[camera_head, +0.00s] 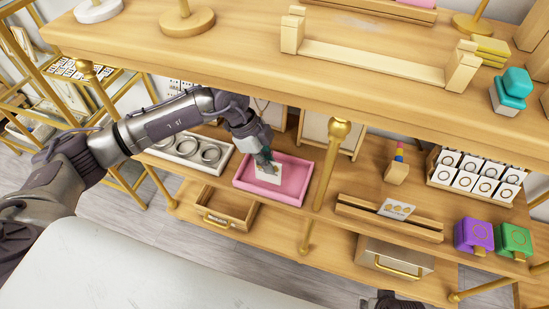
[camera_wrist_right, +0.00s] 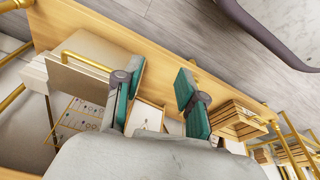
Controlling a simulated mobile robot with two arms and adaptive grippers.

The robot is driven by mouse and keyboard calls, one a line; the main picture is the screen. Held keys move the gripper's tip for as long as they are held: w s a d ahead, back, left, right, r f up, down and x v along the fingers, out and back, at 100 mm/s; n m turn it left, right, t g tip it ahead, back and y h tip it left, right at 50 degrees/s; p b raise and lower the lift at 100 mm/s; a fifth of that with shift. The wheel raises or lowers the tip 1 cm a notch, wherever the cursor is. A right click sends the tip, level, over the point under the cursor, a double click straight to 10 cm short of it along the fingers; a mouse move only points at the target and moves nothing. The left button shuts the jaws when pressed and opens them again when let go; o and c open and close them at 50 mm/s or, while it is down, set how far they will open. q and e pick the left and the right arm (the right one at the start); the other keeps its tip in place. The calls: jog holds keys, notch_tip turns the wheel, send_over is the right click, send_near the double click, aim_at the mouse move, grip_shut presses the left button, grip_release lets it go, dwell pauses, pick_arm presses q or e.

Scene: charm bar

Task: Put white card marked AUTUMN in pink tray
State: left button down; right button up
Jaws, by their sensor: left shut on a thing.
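The pink tray (camera_head: 297,179) lies on the lower shelf, left of the brass post. My left gripper (camera_head: 268,160) reaches in from the left and is shut on a white card (camera_head: 265,176). The card is over the left part of the tray; I cannot tell whether it touches the tray floor. The fingers hide part of its face, and no AUTUMN lettering is readable. In the right wrist view my right gripper (camera_wrist_right: 155,92) has its teal fingers wide apart with nothing between them. In the head view only a bit of it shows at the bottom edge.
The upper shelf (camera_head: 230,57) overhangs the tray, and a brass post (camera_head: 330,165) stands just right of it. A white tray of rings (camera_head: 188,149) is to its left. A wooden card holder (camera_head: 390,217) with another card (camera_head: 397,209) is to the right. An open drawer (camera_head: 230,211) juts out below.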

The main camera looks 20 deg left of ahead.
pick_arm(q)
jog(key=w+f, duration=0.2)
jog(key=w, duration=0.1)
jog(key=w+b, duration=0.1)
jog(key=shift+w+d+f, duration=0.1)
jog(key=shift+w+f, duration=0.1)
jog(key=shift+f, duration=0.55)
pick_arm(e)
jog(key=r, duration=0.5)
jog(key=shift+w, duration=0.2)
pick_arm(q)
jog(key=c, duration=1.3)
grip_release()
